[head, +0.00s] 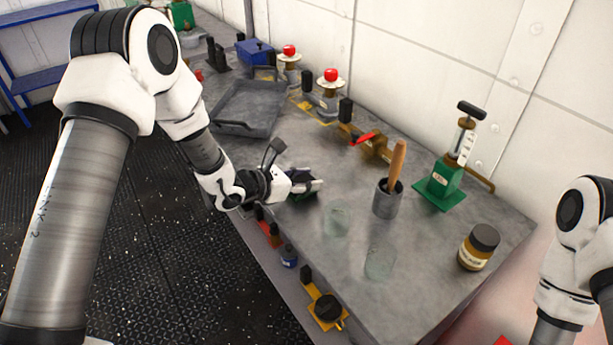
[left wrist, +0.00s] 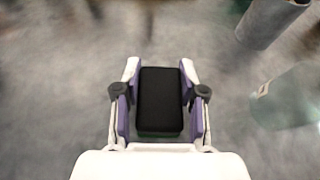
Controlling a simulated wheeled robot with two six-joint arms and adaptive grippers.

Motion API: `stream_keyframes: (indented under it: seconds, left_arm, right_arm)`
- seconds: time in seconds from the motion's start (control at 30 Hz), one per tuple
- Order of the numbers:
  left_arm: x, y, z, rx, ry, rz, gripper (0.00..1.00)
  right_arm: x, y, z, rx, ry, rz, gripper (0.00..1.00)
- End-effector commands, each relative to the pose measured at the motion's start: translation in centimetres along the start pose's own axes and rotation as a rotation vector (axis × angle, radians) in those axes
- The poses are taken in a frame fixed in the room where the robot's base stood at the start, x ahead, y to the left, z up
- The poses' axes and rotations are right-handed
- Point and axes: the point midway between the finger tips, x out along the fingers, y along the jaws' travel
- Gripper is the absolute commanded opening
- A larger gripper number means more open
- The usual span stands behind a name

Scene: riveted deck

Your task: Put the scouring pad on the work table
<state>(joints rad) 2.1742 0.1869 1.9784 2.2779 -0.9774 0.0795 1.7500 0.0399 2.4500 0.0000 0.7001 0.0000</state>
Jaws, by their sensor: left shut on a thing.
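The scouring pad (left wrist: 160,103) is a dark block with a green edge, between the two fingers of my left gripper in the left wrist view. My left gripper (head: 312,185) is shut on it, low over the work table (head: 330,280) near its front edge. In the head view the gripper mostly hides the pad, with only a little green (head: 300,197) showing below. I cannot tell whether the pad touches the table top. My right arm shows at the right edge, but its gripper is out of view.
Two clear glasses (head: 338,218) (head: 380,263) and a grey cup (head: 386,203) with a wooden handle stand right of the gripper. A dark-lidded jar (head: 478,248) and a green pump (head: 440,182) stand farther right. A dark tray (head: 228,128) lies behind. Valves (head: 330,90) line the wall side.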

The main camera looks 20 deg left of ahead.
Motion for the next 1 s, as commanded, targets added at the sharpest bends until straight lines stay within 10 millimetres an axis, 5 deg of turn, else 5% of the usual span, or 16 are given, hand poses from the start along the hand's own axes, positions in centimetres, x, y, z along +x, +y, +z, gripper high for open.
stream_keyframes:
  seconds: [0.3, 0.33, 0.4, 0.8, 1.0]
  left_arm:
    - [0.2, 0.0, -0.4, 0.001, 0.0, 0.0, 0.06]
    - [0.1, 0.0, -0.3, 0.001, 0.0, 0.0, 0.48]
    - [0.1, 0.0, -0.3, 0.001, 0.0, 0.0, 0.66]
    - [-0.4, 0.1, 0.2, 0.0, 0.0, 0.001, 0.66]
    - [-4.7, 0.1, 0.0, -0.006, -0.005, 0.004, 0.66]
  right_arm:
    - [0.7, 0.0, 0.0, 0.0, 0.0, 0.0, 0.39]
    - [0.6, 0.0, 0.0, 0.0, 0.0, 0.0, 0.39]
    - [0.5, 0.0, 0.0, 0.0, 0.0, 0.0, 0.39]
    - [-0.1, 0.0, 0.0, 0.0, 0.0, 0.0, 0.39]
    - [1.0, 0.0, 0.0, 0.0, 0.0, 0.0, 0.39]
